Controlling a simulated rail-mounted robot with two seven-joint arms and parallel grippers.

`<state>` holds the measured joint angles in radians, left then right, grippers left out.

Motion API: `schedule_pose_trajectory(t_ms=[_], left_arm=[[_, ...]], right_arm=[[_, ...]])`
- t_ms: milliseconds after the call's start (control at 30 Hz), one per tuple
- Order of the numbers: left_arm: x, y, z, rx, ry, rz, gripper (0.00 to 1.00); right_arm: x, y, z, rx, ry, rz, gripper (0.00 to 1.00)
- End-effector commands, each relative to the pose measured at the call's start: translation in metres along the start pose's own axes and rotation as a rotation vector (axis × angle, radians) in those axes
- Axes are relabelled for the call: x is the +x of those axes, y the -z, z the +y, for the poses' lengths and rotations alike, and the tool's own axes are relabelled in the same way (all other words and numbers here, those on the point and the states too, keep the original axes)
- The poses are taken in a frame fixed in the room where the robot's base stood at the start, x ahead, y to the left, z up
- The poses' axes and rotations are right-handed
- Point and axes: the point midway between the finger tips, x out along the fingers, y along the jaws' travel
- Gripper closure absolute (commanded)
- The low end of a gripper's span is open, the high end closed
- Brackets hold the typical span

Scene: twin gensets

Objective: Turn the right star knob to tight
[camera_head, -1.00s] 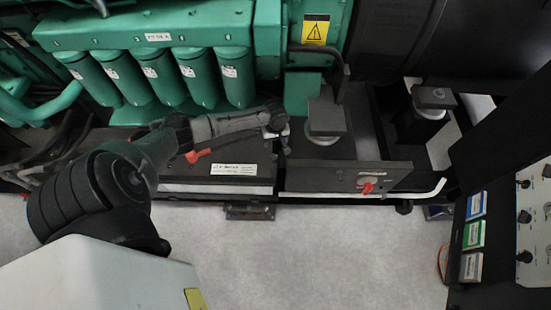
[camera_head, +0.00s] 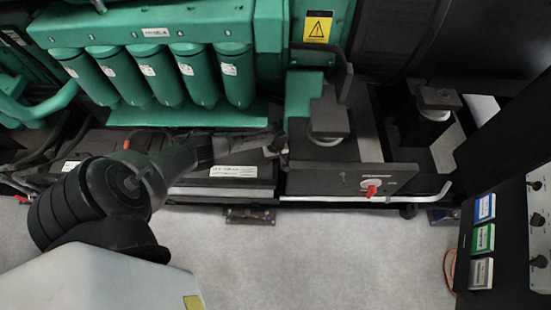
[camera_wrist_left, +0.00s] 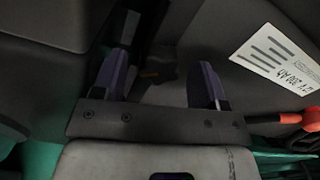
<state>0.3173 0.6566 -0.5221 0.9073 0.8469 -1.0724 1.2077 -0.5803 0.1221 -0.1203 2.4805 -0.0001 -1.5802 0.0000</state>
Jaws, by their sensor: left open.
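My left gripper (camera_head: 281,146) is at the right end of the battery, beside the dark plate with the red switch. In the left wrist view its two purple-grey fingers (camera_wrist_left: 162,80) stand apart. No star knob can be made out in the head view; my gripper covers that area. My right gripper is not in view.
The labelled battery (camera_head: 233,171) lies under my left forearm. Its label also shows in the left wrist view (camera_wrist_left: 278,52), near a red cable end (camera_wrist_left: 290,118). A red switch (camera_head: 371,187) is on the plate to the right. Green filters (camera_head: 201,76) stand behind. The floor (camera_head: 320,250) is clear.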

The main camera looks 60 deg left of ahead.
Motion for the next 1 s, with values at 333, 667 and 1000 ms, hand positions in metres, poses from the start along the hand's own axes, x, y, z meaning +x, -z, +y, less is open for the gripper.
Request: schedule_pose_trajectory(t_ms=[333,667,1000], left_arm=[[0.0026,-0.0002,0.0002,0.000,-0.001,0.000,0.34],[0.0025,-0.0001,0.0000,0.000,0.000,0.000,0.63],[0.0024,-0.0001,0.0000,0.006,0.000,0.000,0.83]], right_arm=[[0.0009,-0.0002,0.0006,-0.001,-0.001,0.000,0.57],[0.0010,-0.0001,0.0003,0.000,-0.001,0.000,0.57],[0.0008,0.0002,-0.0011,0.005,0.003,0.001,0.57]])
